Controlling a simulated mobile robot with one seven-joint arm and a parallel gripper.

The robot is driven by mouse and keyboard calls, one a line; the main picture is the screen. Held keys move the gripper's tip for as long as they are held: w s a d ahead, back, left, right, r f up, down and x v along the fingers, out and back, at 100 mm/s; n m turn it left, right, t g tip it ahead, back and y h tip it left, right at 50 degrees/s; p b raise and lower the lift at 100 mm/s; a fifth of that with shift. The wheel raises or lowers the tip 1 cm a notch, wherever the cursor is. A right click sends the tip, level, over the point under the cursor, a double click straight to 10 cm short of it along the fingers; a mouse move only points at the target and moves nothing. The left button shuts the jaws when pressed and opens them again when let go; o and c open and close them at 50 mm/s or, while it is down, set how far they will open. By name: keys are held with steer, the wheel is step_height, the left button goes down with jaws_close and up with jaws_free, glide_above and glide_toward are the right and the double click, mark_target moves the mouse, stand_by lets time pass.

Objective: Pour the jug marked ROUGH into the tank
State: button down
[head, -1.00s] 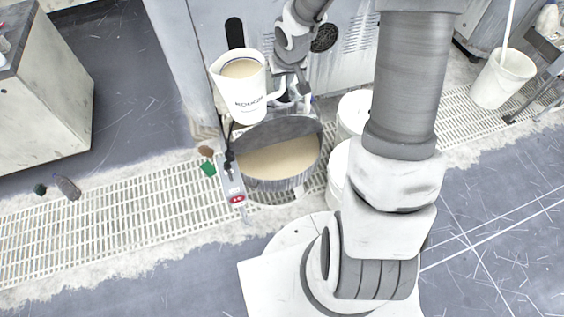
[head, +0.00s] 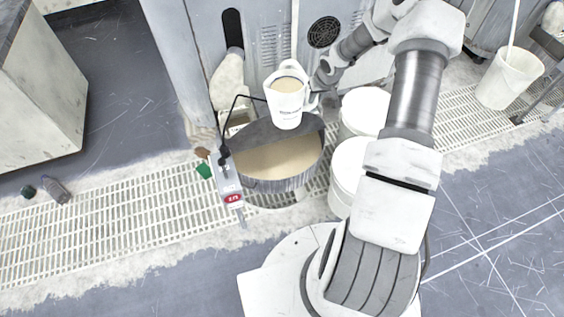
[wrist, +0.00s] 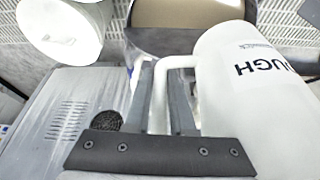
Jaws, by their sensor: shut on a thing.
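The white jug (head: 286,108) is full of a beige liquid and stands about upright above the back of the tank. My gripper (head: 312,98) is shut on the jug's handle; in the wrist view the fingers (wrist: 165,85) flank the handle. The round metal tank (head: 275,185) holds beige liquid, and a dark half cover spans its back part. The jug hides part of that cover. No liquid is seen flowing.
Two white lidded buckets (head: 365,110) (head: 349,165) stand right of the tank. A grey device with a red display (head: 231,190) hangs on the tank's left rim. A white bucket with a stick (head: 505,80) is far right. A pale vessel (head: 228,82) stands behind the tank's left.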

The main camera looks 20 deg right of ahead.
steer(key=s+d+f+b, duration=0.1)
steer(key=d+f+b, duration=0.1)
steer(key=d+f, duration=0.3)
steer(key=d+f+m+b, duration=0.1)
steer(key=d+f+b, duration=0.2)
steer(key=f, duration=0.9)
steer(key=s+d+f+m+b, duration=0.1)
steer(key=d+f+b, duration=0.2)
steer(key=d+f, duration=0.4)
steer(key=shift+s+d+f+h, duration=0.35)
steer(key=shift+f+h, duration=0.05)
steer(key=shift+f, duration=0.45)
steer(key=shift+r, duration=0.1)
